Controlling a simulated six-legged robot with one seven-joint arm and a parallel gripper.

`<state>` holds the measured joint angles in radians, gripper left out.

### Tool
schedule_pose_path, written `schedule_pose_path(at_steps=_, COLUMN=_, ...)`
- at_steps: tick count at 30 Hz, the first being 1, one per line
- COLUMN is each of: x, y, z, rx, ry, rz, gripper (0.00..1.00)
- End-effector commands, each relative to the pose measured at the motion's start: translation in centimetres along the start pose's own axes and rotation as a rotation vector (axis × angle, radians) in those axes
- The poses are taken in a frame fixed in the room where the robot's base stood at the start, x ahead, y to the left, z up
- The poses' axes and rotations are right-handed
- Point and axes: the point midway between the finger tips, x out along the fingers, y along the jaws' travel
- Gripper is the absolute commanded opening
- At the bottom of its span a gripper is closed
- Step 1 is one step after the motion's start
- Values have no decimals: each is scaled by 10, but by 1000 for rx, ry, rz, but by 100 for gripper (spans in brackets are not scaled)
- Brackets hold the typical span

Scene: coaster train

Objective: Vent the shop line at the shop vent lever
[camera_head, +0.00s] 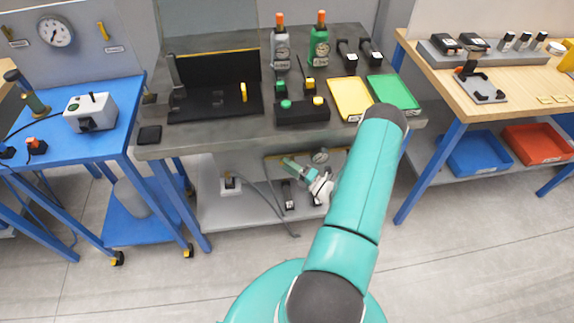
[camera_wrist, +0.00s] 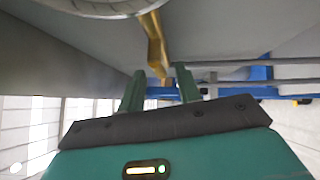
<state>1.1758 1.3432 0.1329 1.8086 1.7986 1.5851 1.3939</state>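A brass lever (camera_wrist: 154,45) hangs down in the wrist view below the rim of a round gauge (camera_wrist: 95,5). I take it for the shop vent lever. My gripper (camera_wrist: 160,69) is open, with its two dark green fingers apart. The lever's lower end shows between the fingertips; I cannot tell whether either finger touches it. In the head view my gripper is small, beneath the middle bench near a small gauge (camera_head: 320,156). The lever cannot be made out there, and my arm covers part of that area.
The middle bench (camera_head: 222,138) overhangs a grey lower shelf (camera_head: 240,212) with hoses and small fittings. A blue cart (camera_head: 110,147) stands left. A wooden bench (camera_head: 440,91) stands right, with a blue bin (camera_head: 478,154) and red bin (camera_head: 537,143) below. The floor in front is clear.

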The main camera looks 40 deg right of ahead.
Motion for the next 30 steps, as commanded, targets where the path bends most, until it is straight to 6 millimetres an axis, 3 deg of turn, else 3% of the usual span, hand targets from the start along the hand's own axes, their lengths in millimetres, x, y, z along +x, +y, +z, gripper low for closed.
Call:
schedule_pose_path(at_steps=4, x=10, y=0, z=0, rx=-1, ry=1, rz=0, gripper=34)
schedule_pose_path(at_steps=12, x=12, y=0, z=0, rx=-1, ry=0, rz=0, gripper=34)
schedule_pose_path(at_steps=17, x=12, y=0, z=0, rx=0, ry=0, rz=0, gripper=2)
schedule_pose_path(at_steps=18, x=12, y=0, z=0, rx=0, ry=0, rz=0, gripper=0)
schedule_pose_path(at_steps=30, x=11, y=0, z=0, rx=-31, ry=9, rz=-30, gripper=0)
